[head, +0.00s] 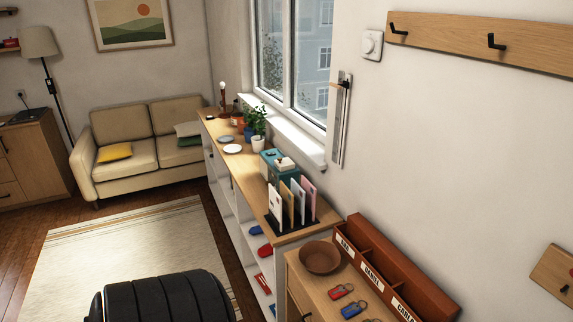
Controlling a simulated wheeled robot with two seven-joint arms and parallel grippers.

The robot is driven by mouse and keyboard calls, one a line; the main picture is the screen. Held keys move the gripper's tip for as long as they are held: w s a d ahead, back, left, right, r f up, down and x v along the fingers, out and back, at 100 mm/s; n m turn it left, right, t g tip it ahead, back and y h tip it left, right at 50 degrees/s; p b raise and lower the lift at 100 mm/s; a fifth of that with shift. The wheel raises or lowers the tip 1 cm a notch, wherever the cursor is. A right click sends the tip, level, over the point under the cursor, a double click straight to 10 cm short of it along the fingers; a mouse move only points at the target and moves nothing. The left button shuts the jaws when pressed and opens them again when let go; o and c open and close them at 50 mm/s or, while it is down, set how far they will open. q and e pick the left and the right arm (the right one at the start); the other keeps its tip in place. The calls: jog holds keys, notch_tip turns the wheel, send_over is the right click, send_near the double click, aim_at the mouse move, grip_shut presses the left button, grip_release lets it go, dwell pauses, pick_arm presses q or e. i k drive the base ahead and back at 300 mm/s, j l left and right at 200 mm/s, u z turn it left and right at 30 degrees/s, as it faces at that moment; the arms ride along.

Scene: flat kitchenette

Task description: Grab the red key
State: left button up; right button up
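A key with a red tag (340,292) lies flat on the wooden cabinet top (302,278) at the lower right of the head view. It lies just in front of a brown bowl (320,257). A key with a blue tag (354,309) lies close beside it, towards the bottom of the view. Part of another key shows at the bottom edge. Neither of my grippers is in view.
A reddish-brown wooden organizer (395,270) with labelled compartments stands along the wall behind the keys. A card rack (291,205) stands on the long sideboard (245,178). Red and blue items lie on its lower shelves. A rug (105,250) covers open floor at left.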

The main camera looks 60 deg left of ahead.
aim_at(335, 292)
jog(key=u, duration=1.4)
